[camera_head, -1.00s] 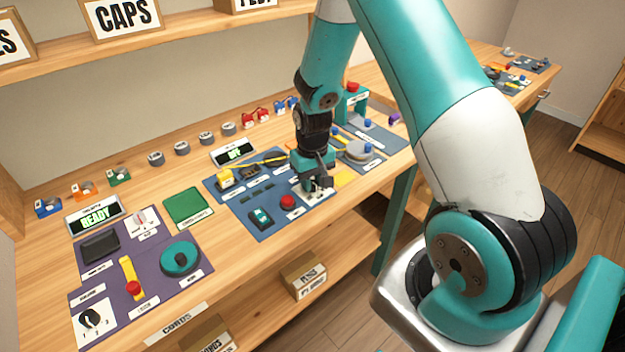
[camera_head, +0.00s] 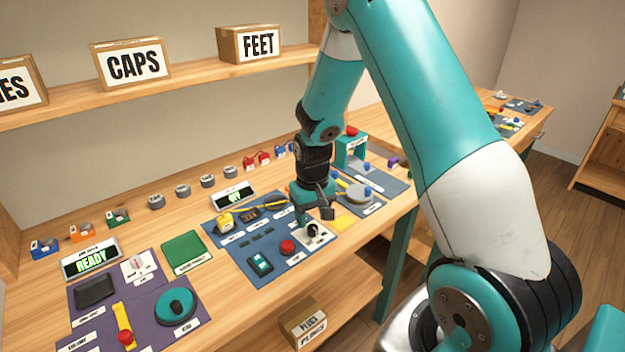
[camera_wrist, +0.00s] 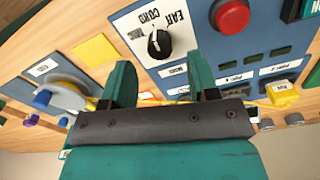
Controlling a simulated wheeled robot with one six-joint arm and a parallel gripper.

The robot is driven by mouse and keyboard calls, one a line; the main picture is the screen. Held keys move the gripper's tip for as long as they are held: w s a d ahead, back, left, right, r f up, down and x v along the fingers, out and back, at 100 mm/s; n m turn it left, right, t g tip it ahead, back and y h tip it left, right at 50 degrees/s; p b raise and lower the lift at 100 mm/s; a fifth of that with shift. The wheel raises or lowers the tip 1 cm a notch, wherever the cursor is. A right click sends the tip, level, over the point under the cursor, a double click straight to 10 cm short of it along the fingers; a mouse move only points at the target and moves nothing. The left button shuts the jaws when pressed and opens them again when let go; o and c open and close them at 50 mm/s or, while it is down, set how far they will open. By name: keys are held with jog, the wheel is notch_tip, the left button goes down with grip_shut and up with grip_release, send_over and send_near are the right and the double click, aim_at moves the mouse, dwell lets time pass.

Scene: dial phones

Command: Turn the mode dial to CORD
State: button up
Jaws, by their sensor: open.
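The mode dial is a black knob (camera_wrist: 159,43) on a white plate (camera_wrist: 176,45) with printed labels, CORD and EAR among them, upside down in the wrist view. Its pale pointer mark seems to face the CORD side, but I cannot tell its exact aim. In the head view the dial (camera_head: 313,231) sits at the front right of the blue panel. My gripper (camera_wrist: 162,82) is open and empty, its two fingers apart, with the knob beyond the tips and clear of them. In the head view my gripper (camera_head: 322,212) hangs just above and behind the dial.
A red button (camera_head: 287,247) and a dark green switch (camera_head: 261,262) lie left of the dial. A purple panel (camera_head: 145,292) and a READY display (camera_head: 91,260) stand farther left.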

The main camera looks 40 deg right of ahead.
aim_at(313, 227)
notch_tip(313, 227, up, 14)
dwell(0.3)
